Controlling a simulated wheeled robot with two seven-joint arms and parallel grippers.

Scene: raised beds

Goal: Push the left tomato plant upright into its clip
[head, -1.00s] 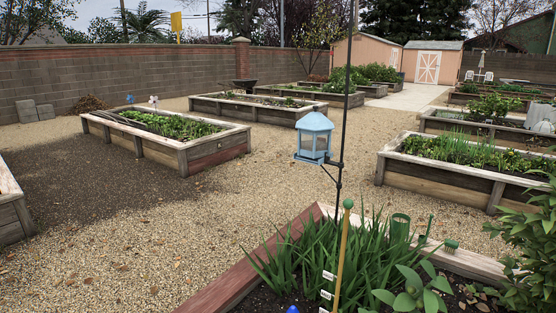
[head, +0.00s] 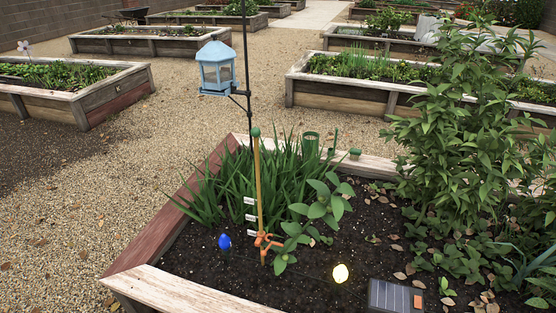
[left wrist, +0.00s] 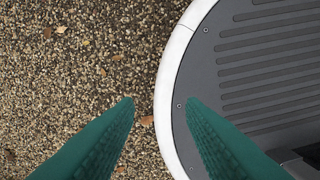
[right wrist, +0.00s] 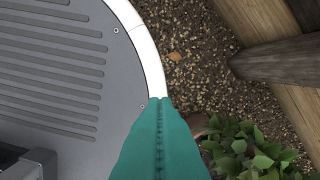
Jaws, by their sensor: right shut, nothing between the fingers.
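A broad-leaved green plant (head: 323,203), which I take to be the left tomato plant, leans away to the right of a yellow stake (head: 257,190) with a green ball on top. An orange clip (head: 265,241) sits low on the stake. Whether the clip is open, and where the stem meets the soil, I cannot tell. My left gripper (left wrist: 160,104) is open and empty over gravel beside my base. My right gripper (right wrist: 160,100) is shut and empty beside my base. Neither gripper shows in the head view, so both are away from the plant.
The raised bed has wooden edges (head: 200,292). Blue (head: 224,242) and yellow (head: 341,273) globes and a solar panel (head: 396,296) stand near the plant. Spiky leaves (head: 215,190) crowd the stake's left. A tall bush (head: 455,130) fills the right. A blue feeder (head: 216,68) hangs behind.

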